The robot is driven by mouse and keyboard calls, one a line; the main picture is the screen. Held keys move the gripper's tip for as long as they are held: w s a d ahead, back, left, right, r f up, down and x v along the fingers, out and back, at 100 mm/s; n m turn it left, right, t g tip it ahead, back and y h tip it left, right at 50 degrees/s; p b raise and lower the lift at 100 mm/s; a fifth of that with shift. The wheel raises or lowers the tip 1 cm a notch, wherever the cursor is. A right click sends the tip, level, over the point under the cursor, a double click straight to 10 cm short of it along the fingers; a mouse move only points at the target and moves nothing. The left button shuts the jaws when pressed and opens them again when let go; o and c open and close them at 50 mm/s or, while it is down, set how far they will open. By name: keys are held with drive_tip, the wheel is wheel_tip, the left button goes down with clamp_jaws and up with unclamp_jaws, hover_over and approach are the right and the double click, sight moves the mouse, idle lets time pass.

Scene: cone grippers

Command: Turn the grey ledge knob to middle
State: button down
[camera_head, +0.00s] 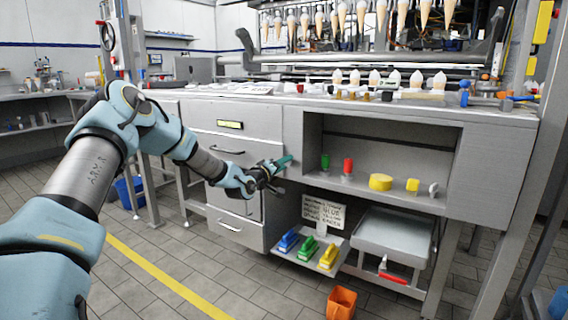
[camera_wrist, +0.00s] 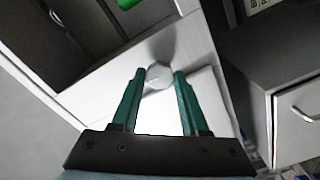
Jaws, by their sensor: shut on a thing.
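The grey ledge knob (camera_wrist: 158,75) shows in the wrist view as a small round grey piece on a pale surface. It sits between the green fingertips of my gripper (camera_wrist: 160,82), which is shut on it. In the head view my gripper (camera_head: 284,162) is at the left end of the open niche in the grey counter. The knob is hidden there behind the fingers. I cannot make out a pointer mark on the knob, so its setting cannot be told.
Along the niche's ledge stand a green piece (camera_head: 325,162), a red piece (camera_head: 348,167), a yellow round piece (camera_head: 380,182), a yellow block (camera_head: 412,185) and a grey-white piece (camera_head: 433,189). Drawers (camera_head: 226,151) are left. Below are coloured blocks (camera_head: 307,248) and an orange bin (camera_head: 341,303).

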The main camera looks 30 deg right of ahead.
drive_tip(key=shift+n, duration=0.6)
drive_tip(key=shift+c, duration=2.1)
unclamp_jaws()
drive_tip(key=shift+a, duration=0.1)
drive_tip(key=p+v, duration=0.1)
drive_tip(key=v, duration=0.9)
drive_tip(key=shift+s+a, duration=0.2)
drive_tip(key=shift+a, duration=0.1)
